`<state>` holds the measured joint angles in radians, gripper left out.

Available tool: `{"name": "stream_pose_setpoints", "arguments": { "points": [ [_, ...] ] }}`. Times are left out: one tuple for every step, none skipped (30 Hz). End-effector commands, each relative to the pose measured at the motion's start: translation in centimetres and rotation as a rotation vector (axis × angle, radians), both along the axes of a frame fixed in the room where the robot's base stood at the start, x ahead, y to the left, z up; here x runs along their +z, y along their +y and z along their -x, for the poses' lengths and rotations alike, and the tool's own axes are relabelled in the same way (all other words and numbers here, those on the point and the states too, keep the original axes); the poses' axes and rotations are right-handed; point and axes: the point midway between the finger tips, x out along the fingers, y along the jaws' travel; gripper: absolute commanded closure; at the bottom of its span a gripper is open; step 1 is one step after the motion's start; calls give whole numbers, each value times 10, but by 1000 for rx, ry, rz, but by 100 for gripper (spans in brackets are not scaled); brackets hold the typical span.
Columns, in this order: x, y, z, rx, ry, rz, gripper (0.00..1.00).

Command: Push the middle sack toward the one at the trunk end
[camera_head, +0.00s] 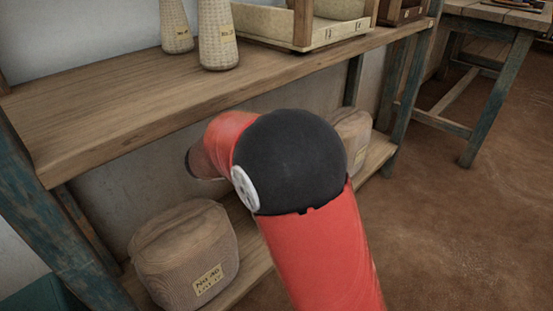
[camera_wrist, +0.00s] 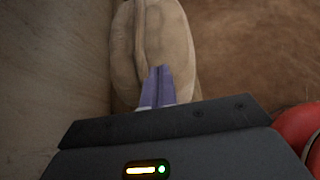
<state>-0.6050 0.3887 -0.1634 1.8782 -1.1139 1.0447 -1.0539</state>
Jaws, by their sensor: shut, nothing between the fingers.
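On the low shelf, a brown cloth sack (camera_head: 180,258) with a paper label stands at the left. A second, paler sack (camera_head: 353,132) stands farther right, partly hidden behind my arm. I cannot tell whether another sack is hidden behind the arm. In the wrist view, a pale sack (camera_wrist: 148,40) with a seam lies straight ahead of my gripper (camera_wrist: 160,70). The fingers are closed together and empty, overlapping the sack's near side in the picture. I cannot tell whether they touch it. The head view hides my gripper behind the arm.
A wooden upper board (camera_head: 110,120) runs above the low shelf (camera_head: 255,262) and holds two woven cones (camera_head: 217,35) and a tray (camera_head: 290,38). A teal box corner (camera_head: 38,296), possibly the trunk, shows at lower left. Brown floor (camera_head: 460,235) is open at right.

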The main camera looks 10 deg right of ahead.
Motion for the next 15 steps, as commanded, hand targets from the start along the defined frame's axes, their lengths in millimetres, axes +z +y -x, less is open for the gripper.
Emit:
{"name": "stream_pose_setpoints", "arguments": {
  "points": [
    [-1, -8, -5, -4, -1, 0, 100],
    [-1, -12, -8, -5, -2, 0, 100],
    [-1, -19, -12, -6, -2, 1, 100],
    [-1, -23, -16, -5, -2, 0, 100],
    [-1, -29, -20, -5, -2, 0, 100],
    [-2, -36, -25, -5, -1, 1, 100],
    [-2, -41, -29, -5, -1, 1, 100],
    [-2, -47, -33, -6, -2, 1, 100],
    [-1, -54, -38, -5, -1, 1, 100],
    [-2, -59, -42, -4, -1, 0, 100],
    [-1, -64, -46, -4, -1, 0, 100],
    [-1, -70, -50, -4, -2, 1, 100],
    [-1, -74, -53, -4, -3, 0, 100],
    [-1, -78, -56, -4, -1, 0, 100],
    [-1, -83, -60, -4, -1, 1, 100]
  ]
}}
